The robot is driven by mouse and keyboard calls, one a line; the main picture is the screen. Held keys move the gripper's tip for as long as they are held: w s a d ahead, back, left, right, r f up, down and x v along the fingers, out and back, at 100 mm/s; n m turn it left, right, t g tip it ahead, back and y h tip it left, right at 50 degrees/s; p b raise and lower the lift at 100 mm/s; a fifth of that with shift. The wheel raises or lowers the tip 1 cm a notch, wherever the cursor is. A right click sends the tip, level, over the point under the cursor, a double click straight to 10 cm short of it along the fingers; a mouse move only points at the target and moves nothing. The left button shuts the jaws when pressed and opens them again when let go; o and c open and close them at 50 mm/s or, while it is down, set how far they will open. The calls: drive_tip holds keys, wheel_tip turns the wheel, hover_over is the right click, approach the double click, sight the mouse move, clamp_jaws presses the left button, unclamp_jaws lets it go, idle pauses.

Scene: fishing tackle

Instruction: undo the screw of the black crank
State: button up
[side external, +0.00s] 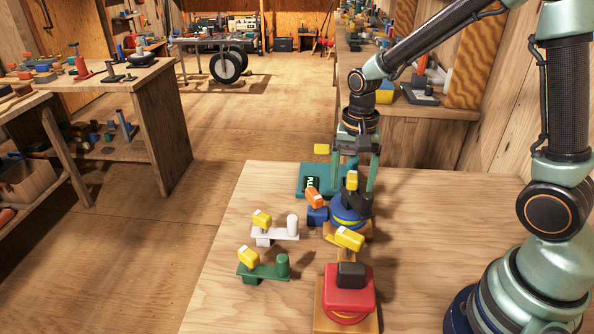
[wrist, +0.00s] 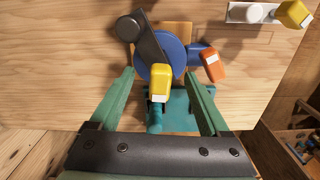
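The black crank (wrist: 142,35) lies across the face of a blue reel (wrist: 172,68), and its rounded handle end points to the upper left in the wrist view. A yellow screw head (wrist: 160,82) stands at the crank's other end. In the side view the screw (side external: 352,180) stands above the dark crank (side external: 358,203) and blue reel (side external: 341,217). My gripper (wrist: 158,76) is open, with one green finger on each side of the screw. Gaps show between the fingers and the screw in the wrist view. My gripper (side external: 354,184) comes down from above in the side view.
An orange knob (wrist: 213,65) on a blue part sits close beside the reel. A white crank (side external: 281,234) and a green crank (side external: 268,271), each with a yellow knob, lie left. A red reel (side external: 335,291) is in front. A teal item (side external: 311,170) lies behind.

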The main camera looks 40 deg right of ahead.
drive_tip(key=shift+r, duration=3.5)
drive_tip(key=shift+s+r, duration=0.1)
drive_tip(key=shift+r, duration=0.1)
drive_tip(key=s+a+r+n+t, duration=0.1)
drive_tip(key=s+r+n+t, duration=0.4)
drive_tip(key=n, duration=0.5)
drive_tip(key=shift+s+a+r+t, duration=0.2)
drive_tip(key=shift+s+r+t, duration=0.1)
drive_tip(key=shift+s+r, duration=1.05)
